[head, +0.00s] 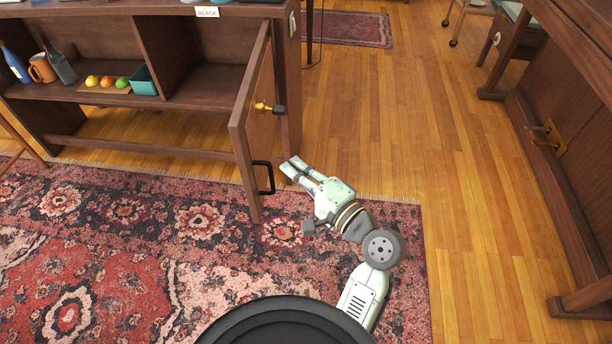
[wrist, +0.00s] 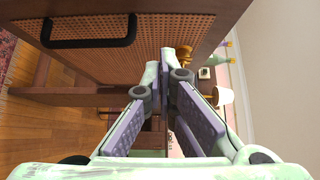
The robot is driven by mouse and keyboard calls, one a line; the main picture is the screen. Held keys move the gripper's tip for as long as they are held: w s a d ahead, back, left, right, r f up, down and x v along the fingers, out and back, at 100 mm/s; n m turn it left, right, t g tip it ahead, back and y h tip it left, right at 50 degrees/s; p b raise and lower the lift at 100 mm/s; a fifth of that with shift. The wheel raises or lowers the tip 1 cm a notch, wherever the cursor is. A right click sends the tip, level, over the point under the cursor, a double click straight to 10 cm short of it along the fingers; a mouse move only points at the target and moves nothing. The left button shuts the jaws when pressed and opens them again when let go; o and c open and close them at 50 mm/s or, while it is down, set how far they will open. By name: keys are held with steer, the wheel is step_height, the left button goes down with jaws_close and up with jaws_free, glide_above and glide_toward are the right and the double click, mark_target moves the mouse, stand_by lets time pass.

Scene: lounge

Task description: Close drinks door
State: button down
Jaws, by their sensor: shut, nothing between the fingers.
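The drinks door (head: 255,110) is a brown wooden panel, standing open and swung out from the cabinet. My gripper (head: 291,167) is shut and empty, just right of the door's lower part near the handle. In the wrist view the door's cane-covered face (wrist: 85,45) fills the upper left, with the black handle (wrist: 90,35) on it. The fingertips (wrist: 175,55) are close together there; whether they touch the door I cannot tell.
The open cabinet shelf (head: 110,98) holds a blue bottle, an orange mug (head: 41,68), another bottle, several fruits and a teal box (head: 143,80). A patterned rug (head: 130,240) lies in front. Brown wooden furniture (head: 570,130) stands at right. The wood floor between is clear.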

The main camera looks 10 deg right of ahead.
mark_target(251, 147)
steer(key=shift+w+a+p, duration=0.2)
steer(key=shift+w+a, duration=0.45)
steer(key=shift+a, duration=0.35)
steer(key=shift+w+a+p, duration=0.2)
steer(key=shift+w+a, duration=0.5)
steer(key=shift+a, duration=0.25)
steer(key=shift+w+a+p, duration=0.2)
steer(key=shift+w+a, duration=0.45)
steer(key=shift+a, duration=0.35)
